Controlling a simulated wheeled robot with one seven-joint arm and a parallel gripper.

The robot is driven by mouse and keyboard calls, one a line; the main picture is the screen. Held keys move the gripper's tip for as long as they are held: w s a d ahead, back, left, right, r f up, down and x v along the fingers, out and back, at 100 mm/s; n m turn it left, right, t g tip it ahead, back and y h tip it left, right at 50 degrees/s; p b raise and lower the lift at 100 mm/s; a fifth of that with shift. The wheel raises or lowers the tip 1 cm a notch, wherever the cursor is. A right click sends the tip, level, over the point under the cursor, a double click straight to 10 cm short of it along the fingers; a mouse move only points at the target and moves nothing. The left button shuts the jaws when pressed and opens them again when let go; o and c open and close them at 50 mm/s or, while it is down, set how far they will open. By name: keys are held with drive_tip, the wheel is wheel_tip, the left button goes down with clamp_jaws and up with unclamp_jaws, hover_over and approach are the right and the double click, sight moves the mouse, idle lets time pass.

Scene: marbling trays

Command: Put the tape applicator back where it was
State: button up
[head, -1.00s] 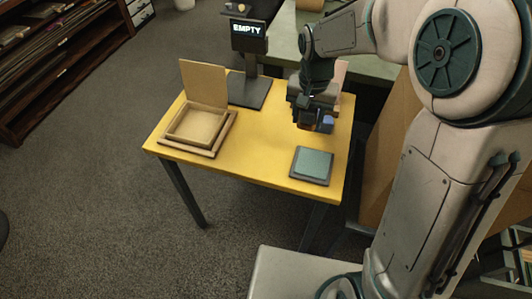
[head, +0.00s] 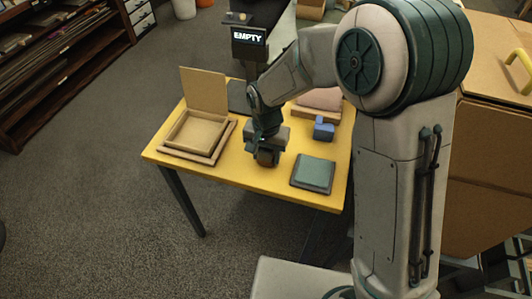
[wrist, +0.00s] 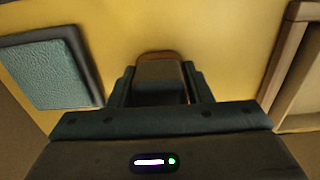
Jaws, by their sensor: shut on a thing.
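My gripper (head: 267,152) is low over the middle of the yellow table (head: 222,170). In the wrist view my gripper (wrist: 159,84) is shut on a dark block with a brown far edge (wrist: 158,56). I cannot tell whether this block is the tape applicator, or whether it touches the table. A small blue stepped object (head: 323,130) stands on the table to the right of my gripper, apart from it.
An open shallow tan box (head: 196,133) with an upright lid is on the left. A teal pad on a dark base (head: 313,173) lies front right. A pinkish block (head: 320,98) lies at the back right. An "EMPTY" sign (head: 249,36) stands behind. Bare yellow surface surrounds my gripper.

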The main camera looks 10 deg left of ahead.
drive_tip(key=o, duration=0.9)
wheel_tip(320, 180, up, 12)
drive_tip(key=shift+r+p, duration=0.1)
drive_tip(key=shift+p, duration=0.6)
drive_tip(key=s+d+r+t, duration=0.1)
drive_tip(key=d+r, duration=0.1)
drive_tip(key=d, duration=0.5)
drive_tip(key=s+d+r, duration=0.2)
drive_tip(key=d, duration=0.4)
drive_tip(key=shift+n+t, duration=0.5)
drive_tip(key=s+d, duration=0.3)
drive_tip(key=d, duration=0.1)
drive_tip(key=s+d, duration=0.3)
drive_tip(key=d, duration=0.1)
drive_tip(key=s+d, duration=0.4)
drive_tip(key=shift+d, duration=0.4)
drive_tip(key=shift+r, duration=0.1)
drive_tip(key=shift+t, duration=0.4)
wheel_tip(320, 180, up, 9)
drive_tip(key=p, duration=0.8)
drive_tip(key=shift+d+r+p, duration=0.1)
drive_tip(key=shift+r+p, duration=0.05)
drive_tip(key=shift+p, duration=0.2)
